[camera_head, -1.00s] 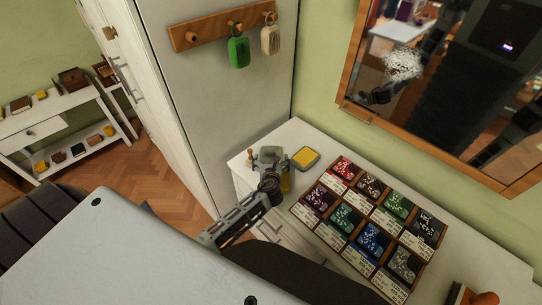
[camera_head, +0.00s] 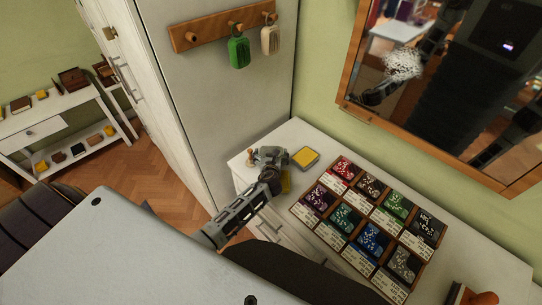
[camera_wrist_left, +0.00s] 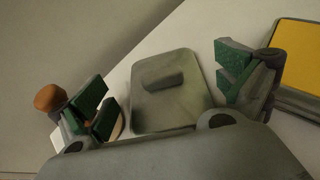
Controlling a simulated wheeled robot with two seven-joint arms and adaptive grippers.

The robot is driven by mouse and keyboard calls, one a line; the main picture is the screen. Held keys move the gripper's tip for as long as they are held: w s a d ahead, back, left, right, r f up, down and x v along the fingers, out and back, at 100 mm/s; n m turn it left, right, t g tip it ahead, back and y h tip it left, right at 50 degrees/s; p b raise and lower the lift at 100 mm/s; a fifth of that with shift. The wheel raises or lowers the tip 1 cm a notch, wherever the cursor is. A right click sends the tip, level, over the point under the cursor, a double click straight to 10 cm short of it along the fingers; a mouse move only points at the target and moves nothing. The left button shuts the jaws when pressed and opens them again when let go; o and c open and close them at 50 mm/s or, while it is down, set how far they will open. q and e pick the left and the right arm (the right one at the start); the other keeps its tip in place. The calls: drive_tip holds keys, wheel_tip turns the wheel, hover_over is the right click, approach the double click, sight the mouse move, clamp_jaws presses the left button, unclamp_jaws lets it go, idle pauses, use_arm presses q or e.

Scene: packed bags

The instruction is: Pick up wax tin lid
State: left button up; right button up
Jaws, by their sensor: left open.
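The wax tin lid (camera_wrist_left: 165,82) is a flat grey-green rounded rectangle with a small raised grip, lying on the white cabinet top in the left wrist view. My left gripper (camera_head: 269,158) is over it and hides most of it in the head view. Its two green-padded fingers are open, one on each side of the lid, with gaps between them and its edges. The open tin (camera_head: 304,158) with yellow wax lies just right of the gripper; it also shows in the left wrist view (camera_wrist_left: 302,62). My right gripper is not in view.
A small wooden-knobbed item (camera_head: 250,157) stands close beside the left finger; its knob shows in the left wrist view (camera_wrist_left: 48,98). A tray of coloured packets (camera_head: 327,245) lies to the right. The tall white cupboard (camera_head: 240,110) rises behind; a mirror hangs on the wall.

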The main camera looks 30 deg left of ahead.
use_arm(q)
drive_tip(key=c, duration=0.8)
drive_tip(key=shift+r, duration=0.15)
drive_tip(key=shift+r+p, duration=0.65)
drive_tip(key=shift+r, duration=4.25)
drive_tip(key=shift+w+r, duration=0.1)
drive_tip(key=shift+w, duration=0.1)
